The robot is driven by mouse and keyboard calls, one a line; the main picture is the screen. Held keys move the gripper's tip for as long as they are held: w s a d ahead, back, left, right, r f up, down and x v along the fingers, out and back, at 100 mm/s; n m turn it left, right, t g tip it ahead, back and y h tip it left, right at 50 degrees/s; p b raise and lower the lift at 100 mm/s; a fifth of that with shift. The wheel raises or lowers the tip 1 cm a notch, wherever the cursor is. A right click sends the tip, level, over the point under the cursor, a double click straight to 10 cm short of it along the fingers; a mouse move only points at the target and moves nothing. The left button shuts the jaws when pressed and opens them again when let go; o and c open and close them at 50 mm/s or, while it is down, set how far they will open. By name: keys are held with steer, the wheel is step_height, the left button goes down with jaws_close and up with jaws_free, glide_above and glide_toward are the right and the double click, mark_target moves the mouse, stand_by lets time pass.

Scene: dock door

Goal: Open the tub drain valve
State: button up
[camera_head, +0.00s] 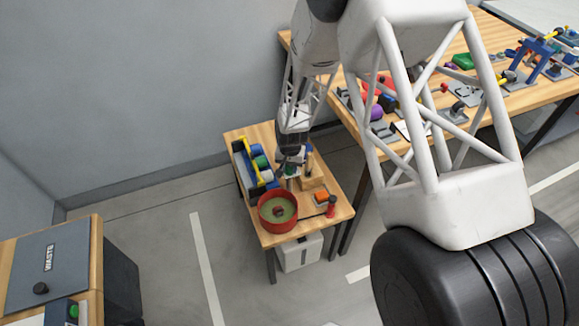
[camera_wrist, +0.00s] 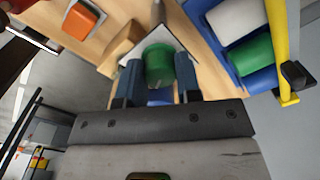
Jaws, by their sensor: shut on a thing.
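A round red tub (camera_head: 265,219) stands at the front of the small wooden table, holding greenish liquid with a dark reddish-brown object in it. To its right is a small upright red piece (camera_head: 331,205) with a dark part beside it; I cannot tell whether this is the drain valve. My gripper (camera_head: 290,172), behind the tub, has its blue fingers (camera_wrist: 158,82) shut on a green cylinder (camera_wrist: 158,62). The cylinder is also partly visible in the head view (camera_head: 291,170). The tub's outlet is not clearly visible.
A blue tote (camera_wrist: 235,50) with a yellow handle (camera_wrist: 279,45) holds green, white and blue rolls close beside my gripper. An orange block (camera_head: 321,197) and a tan wooden block (camera_head: 312,184) lie opposite. A white container (camera_head: 299,254) sits under the table.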

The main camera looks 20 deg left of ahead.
mark_target(290, 167)
steer(key=m, duration=0.6)
steer(key=shift+m, duration=0.3)
stand_by(0.4)
steer(key=o, duration=0.9)
steer(key=shift+r, duration=0.15)
steer(key=shift+d+r, duration=0.1)
steer(key=shift+r, duration=3.7)
